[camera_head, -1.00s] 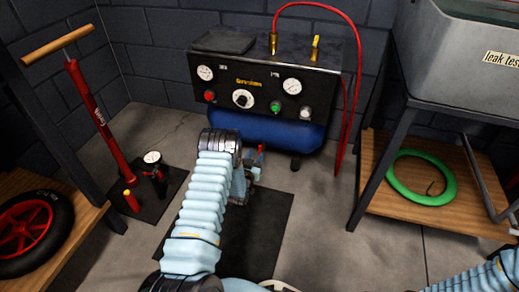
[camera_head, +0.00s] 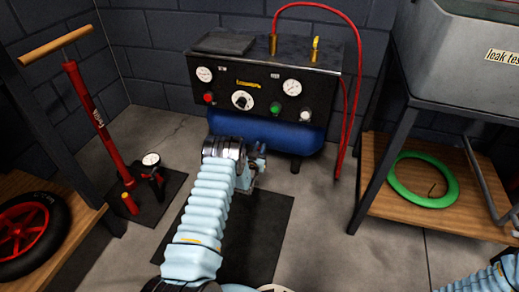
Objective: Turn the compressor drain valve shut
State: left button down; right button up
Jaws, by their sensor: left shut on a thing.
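The compressor (camera_head: 265,88) stands against the back wall, with a black control panel above a blue tank (camera_head: 290,139). My left arm reaches up the middle of the picture, and my left gripper (camera_head: 257,164) is at the lower front of the tank. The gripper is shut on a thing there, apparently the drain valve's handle. The valve and the fingertips are mostly hidden by the wrist and gripper, so the handle's angle cannot be told. My right arm shows only at the lower right corner, and its gripper is out of view.
A red hose (camera_head: 343,120) hangs at the compressor's right side. A red floor pump (camera_head: 97,125) with a gauge stands at the left. A wooden-shelf stand with a green tyre (camera_head: 421,186) is at the right. A black mat (camera_head: 262,225) lies on the floor under my arm.

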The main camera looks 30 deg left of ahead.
pick_arm(q)
jog(key=shift+m, duration=0.3)
jog(key=m, duration=0.1)
jog(key=d+m, duration=0.1)
jog(key=m, duration=0.1)
jog(key=shift+w+f, duration=0.1)
jog(key=shift+f, duration=0.05)
jog(key=m, duration=0.4)
jog(key=d+m, duration=0.1)
jog(key=m, duration=0.1)
jog(key=shift+w+f, duration=0.15)
jog(key=shift+f, duration=0.2)
jog(key=m, duration=0.3)
jog(key=f+m, duration=0.1)
jog(key=shift+d, duration=0.3)
jog(key=shift+f+m, duration=0.25)
jog(key=shift+m, duration=0.85)
jog(key=shift+f+m, duration=0.2)
jog(key=shift+m, duration=0.9)
jog(key=c, duration=1.2)
grip_release()
jog(key=shift+o, duration=0.2)
